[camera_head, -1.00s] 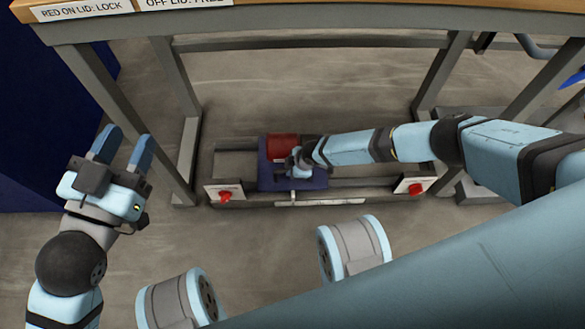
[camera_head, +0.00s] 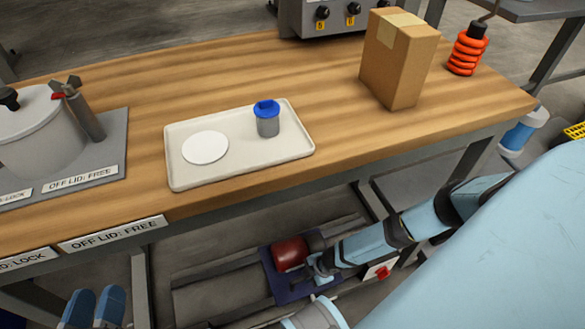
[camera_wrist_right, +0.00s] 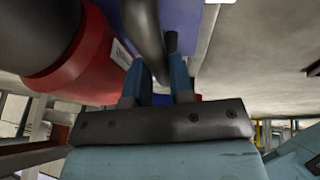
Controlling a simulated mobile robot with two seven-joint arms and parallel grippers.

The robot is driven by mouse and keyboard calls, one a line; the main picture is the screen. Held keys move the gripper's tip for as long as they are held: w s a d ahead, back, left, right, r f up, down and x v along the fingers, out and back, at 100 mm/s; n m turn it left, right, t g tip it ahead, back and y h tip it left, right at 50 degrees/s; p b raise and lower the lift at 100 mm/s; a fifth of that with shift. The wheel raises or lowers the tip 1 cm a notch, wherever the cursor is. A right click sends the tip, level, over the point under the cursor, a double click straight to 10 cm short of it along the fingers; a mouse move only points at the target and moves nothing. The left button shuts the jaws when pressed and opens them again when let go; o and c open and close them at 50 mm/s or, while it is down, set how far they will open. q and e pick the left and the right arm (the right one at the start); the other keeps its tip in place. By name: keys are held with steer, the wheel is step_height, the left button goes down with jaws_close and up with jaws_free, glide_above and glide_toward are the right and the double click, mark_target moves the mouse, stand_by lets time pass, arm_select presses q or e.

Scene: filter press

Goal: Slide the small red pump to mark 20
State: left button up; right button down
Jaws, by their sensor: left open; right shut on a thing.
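The small red pump (camera_head: 290,253) sits on a dark blue base plate (camera_head: 284,289) on a rail frame under the workbench. In the right wrist view the red pump body (camera_wrist_right: 82,70) fills the left side. My right gripper (camera_head: 318,268) reaches in beside the pump; in the right wrist view its blue fingers (camera_wrist_right: 160,80) are shut on a dark bar-like handle (camera_wrist_right: 146,35) of the pump. My left gripper (camera_head: 92,308) is at the lower left, open and empty, with only its fingers showing. Mark 20 cannot be made out.
A red knob (camera_head: 383,272) is at the right end of the rail frame. The workbench (camera_head: 330,135) above carries a tray (camera_head: 180,178) with a blue-lidded cup (camera_head: 267,119), a cardboard box (camera_head: 399,60), and a grey pot (camera_head: 35,135) at left.

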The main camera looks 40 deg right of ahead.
arm_select(q)
steer(key=shift+s+d+f+g+b, duration=0.1)
steer(key=shift+d+f+g+b, duration=0.1)
steer(key=shift+f, duration=0.2)
steer(key=shift+s+d+f+g+b, duration=0.1)
steer(key=shift+f+b, duration=0.05)
steer(key=shift+f, duration=0.25)
arm_select(e)
steer(key=shift+s+d, duration=0.25)
steer(key=shift+d, duration=0.55)
steer(key=shift+s+d, duration=0.2)
steer(key=shift+d, duration=0.65)
steer(key=c, duration=1)
jaws_free()
arm_select(q)
steer(key=shift+r, duration=0.1)
arm_select(e)
steer(key=shift+r, duration=0.1)
